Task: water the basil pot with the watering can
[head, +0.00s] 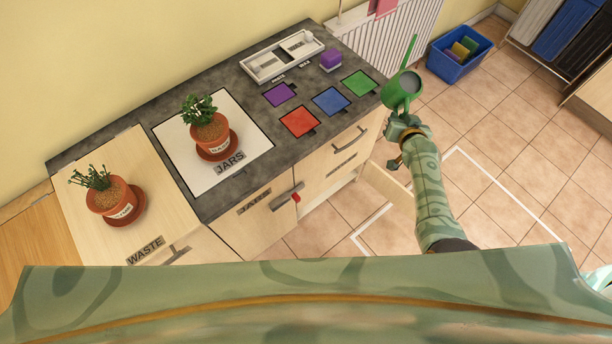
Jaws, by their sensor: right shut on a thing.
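The green watering can (401,92) is in the head view, off the right end of the dark counter, with its thin spout pointing up the picture. My right gripper (403,124) is shut on it, at the near side of the can; the fingers are partly hidden. A leafy plant in a terracotta pot (207,134) stands upright on a saucer on the white JARS square; its small label seems to read BASIL. A second terracotta pot (110,198) with a sparser plant stands on the light WASTE top at left. The can is well apart from both pots. My left gripper is out of view.
Red (300,121), blue (331,101), green (359,83) and purple (279,95) squares lie flat on the counter. A white tray (262,71) and a purple block (331,61) stand behind them. A drawer front (388,188) sticks out below. A blue bin (452,72) stands on the floor.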

